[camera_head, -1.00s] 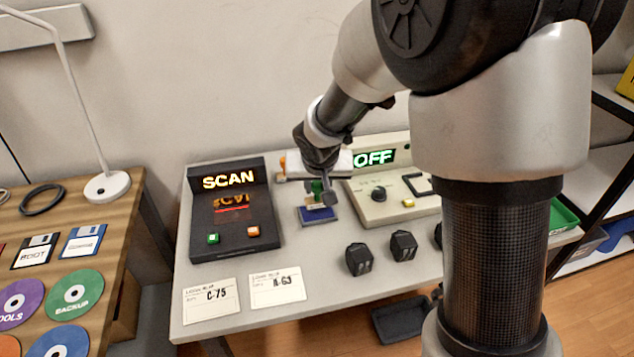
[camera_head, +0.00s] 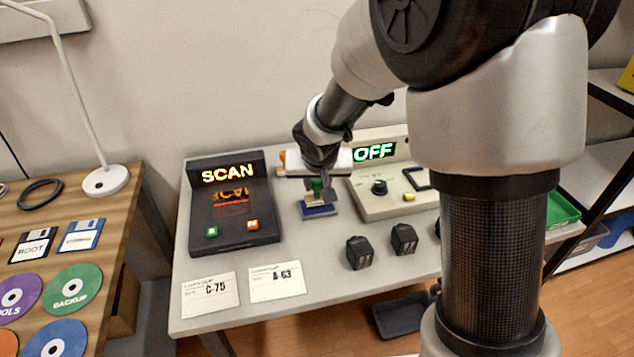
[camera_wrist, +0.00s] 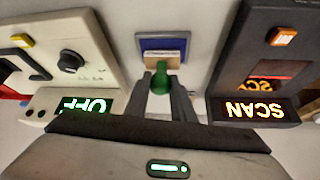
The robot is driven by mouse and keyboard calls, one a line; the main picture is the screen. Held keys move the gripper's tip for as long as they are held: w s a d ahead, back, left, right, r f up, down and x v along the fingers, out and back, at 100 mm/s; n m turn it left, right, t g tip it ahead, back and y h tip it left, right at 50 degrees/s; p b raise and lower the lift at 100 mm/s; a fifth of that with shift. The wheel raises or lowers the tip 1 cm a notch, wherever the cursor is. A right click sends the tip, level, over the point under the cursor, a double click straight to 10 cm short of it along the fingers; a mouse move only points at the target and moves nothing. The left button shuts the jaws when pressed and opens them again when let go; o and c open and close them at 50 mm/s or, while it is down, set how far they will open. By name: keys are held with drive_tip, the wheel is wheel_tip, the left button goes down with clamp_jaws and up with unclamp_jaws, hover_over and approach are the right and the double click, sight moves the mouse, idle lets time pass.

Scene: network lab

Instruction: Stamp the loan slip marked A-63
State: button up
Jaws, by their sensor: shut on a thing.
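The loan slip marked A-63 (camera_head: 277,282) lies flat near the front edge of the grey table, just right of the slip marked C-75 (camera_head: 210,295). My gripper (camera_head: 317,186) is shut on the green handle of a stamp (camera_wrist: 160,80), whose wooden body points away from the wrist. The stamp is over a blue ink pad (camera_head: 319,210) behind the slips. The pad also shows in the wrist view (camera_wrist: 162,43). I cannot tell whether the stamp touches the pad.
A black scanner (camera_head: 232,215) lit SCAN stands left of the pad. A beige device (camera_head: 385,200) lit OFF stands to its right. Two dark blocks (camera_head: 359,252) sit right of the slips. A wooden table (camera_head: 75,215) with disks is at left.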

drive_tip(key=shift+s+f+b, duration=0.1)
drive_tip(key=shift+f+b, duration=0.6)
drive_tip(key=shift+b, duration=0.1)
idle(1.7)
drive_tip(key=shift+r+p, duration=2.55)
drive_tip(key=shift+r, duration=1.15)
